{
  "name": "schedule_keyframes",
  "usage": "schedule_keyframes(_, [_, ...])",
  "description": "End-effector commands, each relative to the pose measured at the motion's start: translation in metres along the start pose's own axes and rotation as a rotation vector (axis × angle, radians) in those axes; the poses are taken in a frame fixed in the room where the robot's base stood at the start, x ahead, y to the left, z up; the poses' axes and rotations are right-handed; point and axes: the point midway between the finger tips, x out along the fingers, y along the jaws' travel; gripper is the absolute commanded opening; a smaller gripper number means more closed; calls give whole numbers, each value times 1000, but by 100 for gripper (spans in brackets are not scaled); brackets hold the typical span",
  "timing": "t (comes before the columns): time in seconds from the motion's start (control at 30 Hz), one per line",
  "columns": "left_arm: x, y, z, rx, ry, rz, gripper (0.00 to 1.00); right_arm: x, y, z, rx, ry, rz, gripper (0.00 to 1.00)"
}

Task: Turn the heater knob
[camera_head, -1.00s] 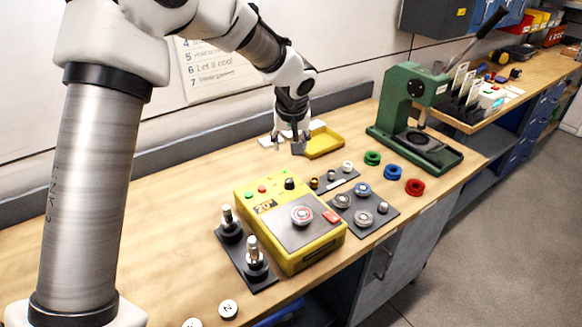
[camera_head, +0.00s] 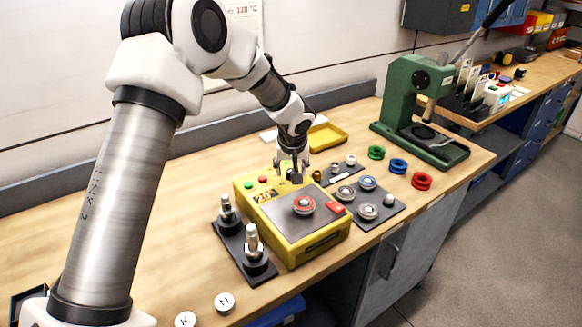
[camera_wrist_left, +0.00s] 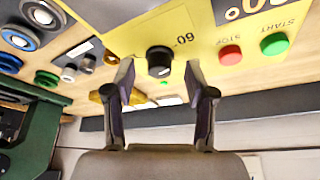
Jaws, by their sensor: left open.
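The yellow heater (camera_head: 322,247) stands on the bench in the head view, with a grey top plate, a red and a green button and a display. Its black knob (camera_wrist_left: 159,57) shows clearly in the left wrist view, beside a "60" marking on the yellow panel (camera_wrist_left: 190,22). My left gripper (camera_head: 293,168) is over the back of the heater and mostly hides the knob in the head view. In the wrist view its fingers (camera_wrist_left: 159,75) are open, one on each side of the knob; contact cannot be told. My right gripper is out of view.
Two metal posts on a dark base (camera_head: 243,255) stand left of the heater. A dark plate with round parts (camera_head: 392,213) lies to its right.

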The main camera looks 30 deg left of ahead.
Motion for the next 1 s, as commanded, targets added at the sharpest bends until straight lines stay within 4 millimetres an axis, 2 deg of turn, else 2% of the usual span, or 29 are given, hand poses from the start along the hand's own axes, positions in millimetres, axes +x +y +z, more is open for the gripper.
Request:
schedule_keyframes(0.27, [6,0,0,-1,0,0,55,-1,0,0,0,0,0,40])
schedule_keyframes(0.33, [6,0,0,-1,0,0,37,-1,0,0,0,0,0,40])
schedule_keyframes(0.43, [6,0,0,-1,0,0,2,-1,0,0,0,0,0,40])
schedule_keyframes(0.77, [6,0,0,10,-1,4,0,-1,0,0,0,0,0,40])
schedule_keyframes(1.0, [6,-1,1,81,-3,34,0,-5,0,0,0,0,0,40])
